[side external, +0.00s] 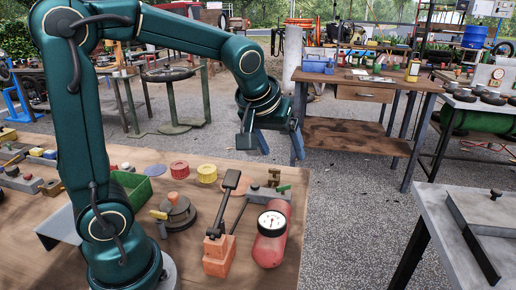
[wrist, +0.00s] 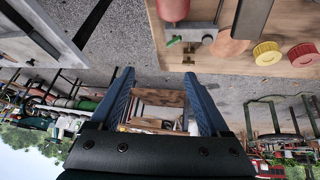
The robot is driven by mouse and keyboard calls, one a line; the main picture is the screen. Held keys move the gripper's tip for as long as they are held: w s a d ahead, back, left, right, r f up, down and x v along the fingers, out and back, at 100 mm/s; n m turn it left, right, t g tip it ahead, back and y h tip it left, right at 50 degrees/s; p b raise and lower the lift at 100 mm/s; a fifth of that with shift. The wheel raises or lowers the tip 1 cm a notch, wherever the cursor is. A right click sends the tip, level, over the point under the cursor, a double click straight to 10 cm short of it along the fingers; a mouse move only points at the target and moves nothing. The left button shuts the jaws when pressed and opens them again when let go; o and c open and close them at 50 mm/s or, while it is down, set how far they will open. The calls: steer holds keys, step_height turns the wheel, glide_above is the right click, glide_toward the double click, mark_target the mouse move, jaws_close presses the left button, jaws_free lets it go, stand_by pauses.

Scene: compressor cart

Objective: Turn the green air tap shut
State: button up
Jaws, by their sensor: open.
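The green air tap (side external: 284,188) is a small green handle on a grey fitting (side external: 262,195) behind the red tank (side external: 268,249) with its round gauge (side external: 271,223). In the wrist view the green tap (wrist: 173,41) shows near the top, beside the end of the red tank (wrist: 172,9). My gripper (side external: 281,155) hangs above and beyond the tap, past the table's far edge in the picture. Its two blue fingers are apart and empty, also in the wrist view (wrist: 159,73). Nothing touches the tap.
An orange jack (side external: 218,252) with a tall dark lever (side external: 228,195) stands left of the tank. Yellow (side external: 207,173) and red (side external: 179,170) rolls lie further left. A wooden bench (side external: 358,130) stands behind. The floor right of the table is clear.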

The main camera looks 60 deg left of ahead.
steer(key=s+d+m+h, duration=0.1)
steer(key=s+d+m, duration=0.2)
steer(key=s, duration=0.5)
steer(key=s+d+m+g+h, duration=0.1)
steer(key=s+d+m, duration=0.2)
steer(key=s, duration=0.4)
steer(key=shift+s+r+m, duration=0.3)
steer(key=shift+s+m, duration=0.1)
steer(key=shift+m, duration=0.2)
steer(key=shift+d, duration=0.1)
